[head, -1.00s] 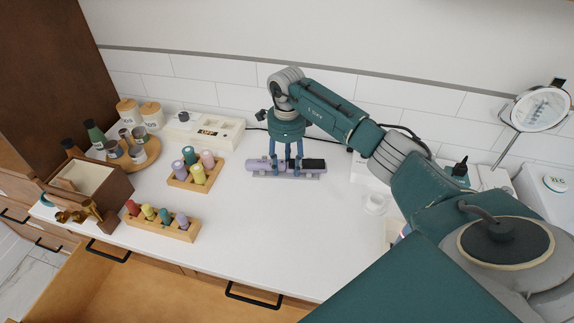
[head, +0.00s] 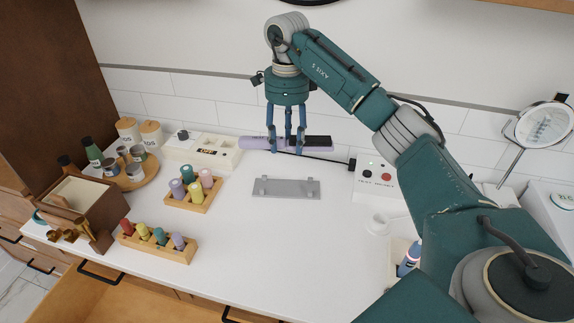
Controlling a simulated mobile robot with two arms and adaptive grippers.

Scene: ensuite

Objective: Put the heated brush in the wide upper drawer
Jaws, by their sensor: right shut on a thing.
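The heated brush (head: 256,143) has a lilac body and a dark right end. My right gripper (head: 286,148) is shut on its middle and holds it level, above the counter near the tiled wall. A grey rest (head: 286,188) lies empty on the counter below it. An open drawer (head: 120,296) with a wooden interior shows at the bottom left, below the counter's front edge; only part of it is in view. My left gripper is not in view.
Two wooden racks with coloured rollers (head: 193,190) (head: 157,243) stand left of the rest. A control box (head: 375,182) stands to the right, with a cable behind. A wooden box (head: 87,200) is at far left. The middle front counter (head: 270,250) is clear.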

